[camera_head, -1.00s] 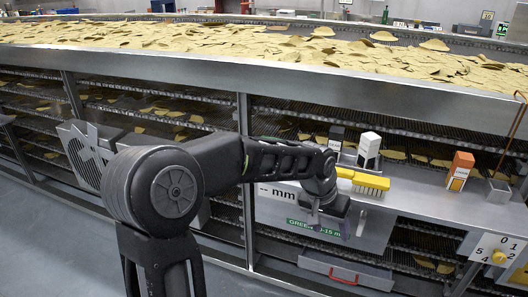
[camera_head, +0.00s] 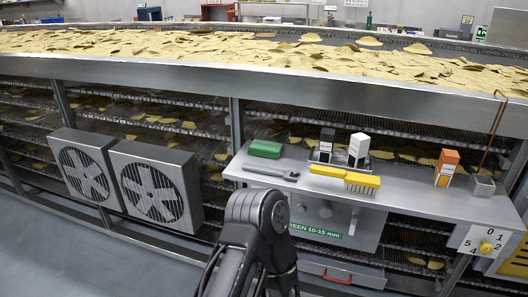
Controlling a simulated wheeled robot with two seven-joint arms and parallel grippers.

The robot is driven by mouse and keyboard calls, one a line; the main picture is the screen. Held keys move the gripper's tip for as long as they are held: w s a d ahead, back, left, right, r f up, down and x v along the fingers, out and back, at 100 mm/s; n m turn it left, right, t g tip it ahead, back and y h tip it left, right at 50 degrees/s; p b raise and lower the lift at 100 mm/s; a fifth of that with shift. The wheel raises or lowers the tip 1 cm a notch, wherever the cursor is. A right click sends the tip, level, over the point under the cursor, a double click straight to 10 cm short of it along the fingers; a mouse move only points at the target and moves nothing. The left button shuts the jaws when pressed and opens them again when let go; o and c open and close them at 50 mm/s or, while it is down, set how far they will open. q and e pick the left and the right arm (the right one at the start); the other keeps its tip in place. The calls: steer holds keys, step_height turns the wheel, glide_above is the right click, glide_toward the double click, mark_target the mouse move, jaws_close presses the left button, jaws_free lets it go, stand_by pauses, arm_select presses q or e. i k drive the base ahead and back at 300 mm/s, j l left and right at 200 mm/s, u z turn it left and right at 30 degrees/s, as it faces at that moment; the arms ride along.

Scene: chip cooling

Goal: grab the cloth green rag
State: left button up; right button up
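The green rag (camera_head: 265,149) is a small folded block lying flat at the left end of the grey metal shelf. Nothing covers it and nothing holds it. My arm, which I take to be the left one, rises from the bottom edge in front of the shelf, below and apart from the rag. Only its dark links show; no gripper fingers are visible. My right gripper is out of the picture.
Two fans (camera_head: 155,188) are left of the shelf.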

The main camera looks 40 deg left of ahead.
mark_target(270, 150)
steer(key=i+l, duration=0.1)
steer(key=i, duration=0.2)
steer(key=i+l, duration=0.1)
steer(key=i, duration=0.25)
steer(key=u, duration=1.65)
steer(key=i+j+z, duration=0.1)
steer(key=z, duration=0.45)
